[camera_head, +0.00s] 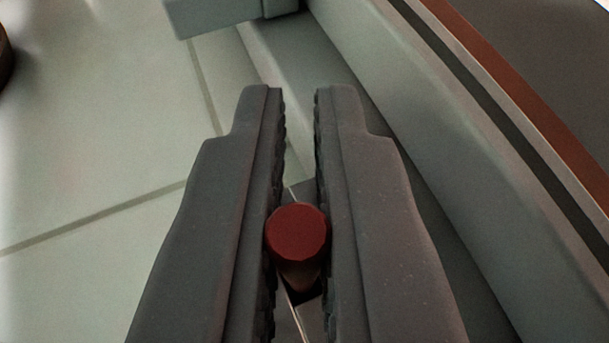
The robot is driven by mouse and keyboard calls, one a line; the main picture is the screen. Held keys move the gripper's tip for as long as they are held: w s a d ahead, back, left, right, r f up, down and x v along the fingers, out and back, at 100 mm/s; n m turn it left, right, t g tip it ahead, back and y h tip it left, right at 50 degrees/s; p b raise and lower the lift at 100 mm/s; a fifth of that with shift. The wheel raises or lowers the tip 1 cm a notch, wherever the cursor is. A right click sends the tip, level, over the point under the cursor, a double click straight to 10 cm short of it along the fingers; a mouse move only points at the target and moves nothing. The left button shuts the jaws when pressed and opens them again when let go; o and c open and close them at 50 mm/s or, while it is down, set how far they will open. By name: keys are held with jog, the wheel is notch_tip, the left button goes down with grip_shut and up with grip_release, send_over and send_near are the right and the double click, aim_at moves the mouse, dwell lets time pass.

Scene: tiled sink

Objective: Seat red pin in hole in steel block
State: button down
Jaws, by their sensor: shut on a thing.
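The red pin (297,232) is between the two dark, ridged fingers of my gripper (300,100), in the lower middle of the view. Its round top faces the camera and both fingers press on its sides. The steel block (290,322) shows only as narrow shiny slivers between the fingers, around and below the pin. A dark patch lies just beside the pin's lower end. The fingers hide most of the block. I cannot tell whether the pin's lower end is in the hole or above it.
Pale tiles (90,150) with grout lines spread to the left and look clear. A raised pale ledge (430,170) with a dark groove and a reddish-brown strip runs diagonally on the right. A grey-green block-like piece (225,14) stands at the top. A dark object is cut off at the far left edge.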

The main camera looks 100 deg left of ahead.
aim_at(307, 274)
jog(key=c, duration=1.6)
grip_release()
jog(key=shift+o, duration=0.2)
jog(key=b+v, duration=0.1)
jog(key=v, duration=0.5)
jog(key=shift+b+v, duration=0.3)
jog(key=shift+v, duration=0.5)
